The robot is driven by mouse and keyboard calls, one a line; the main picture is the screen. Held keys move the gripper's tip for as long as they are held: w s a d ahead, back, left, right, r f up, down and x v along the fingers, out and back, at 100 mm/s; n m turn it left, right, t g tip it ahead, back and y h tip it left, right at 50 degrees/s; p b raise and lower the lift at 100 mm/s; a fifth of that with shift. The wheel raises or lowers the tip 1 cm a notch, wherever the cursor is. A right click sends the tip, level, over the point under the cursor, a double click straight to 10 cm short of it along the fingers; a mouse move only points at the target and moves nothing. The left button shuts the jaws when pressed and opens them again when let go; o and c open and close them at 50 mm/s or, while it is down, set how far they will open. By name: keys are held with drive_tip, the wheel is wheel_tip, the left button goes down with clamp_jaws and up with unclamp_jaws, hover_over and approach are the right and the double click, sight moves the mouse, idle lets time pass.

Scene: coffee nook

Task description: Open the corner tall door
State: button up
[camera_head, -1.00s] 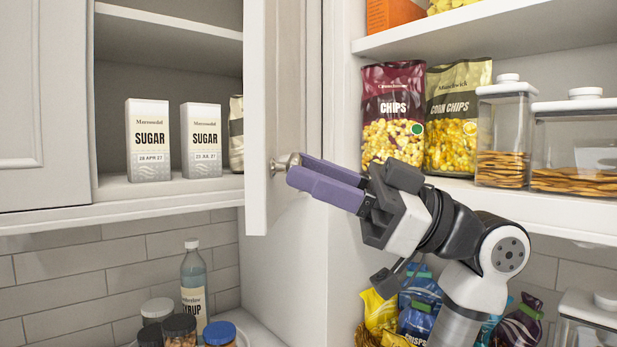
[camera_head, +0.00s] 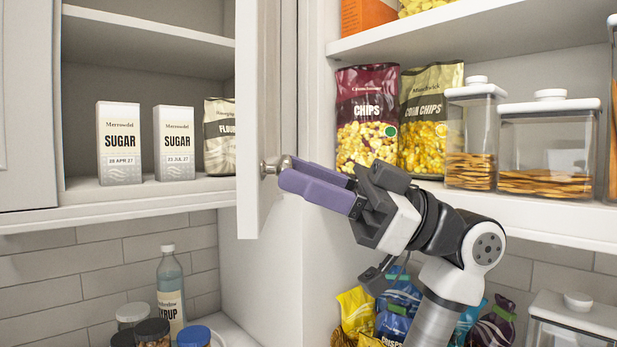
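The tall white door (camera_head: 249,90) stands open, seen nearly edge-on, to the right of the cabinet opening. Its round metal knob (camera_head: 269,167) is low on the door, at the tips of my gripper's purple fingers (camera_head: 285,172). The fingers look closed around the knob, with little gap between them. The arm reaches in from the lower right, in front of the open shelves. The door's inner face and hinges are mostly hidden.
Two sugar boxes (camera_head: 119,143) and a flour bag (camera_head: 219,136) stand inside the cabinet. Chip bags (camera_head: 366,118) and lidded jars (camera_head: 546,150) fill the right shelf (camera_head: 560,222). A syrup bottle (camera_head: 170,290) and lidded jars stand below. Another white door (camera_head: 25,100) is at far left.

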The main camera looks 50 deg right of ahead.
drive_tip(key=o, duration=0.4)
drive_tip(key=b+v, duration=0.3)
drive_tip(key=v, duration=1)
drive_tip(key=shift+s+d+f+b, duration=0.1)
drive_tip(key=shift+s+d+b, duration=0.1)
drive_tip(key=shift+s+b, duration=0.1)
drive_tip(key=shift+c, duration=0.2)
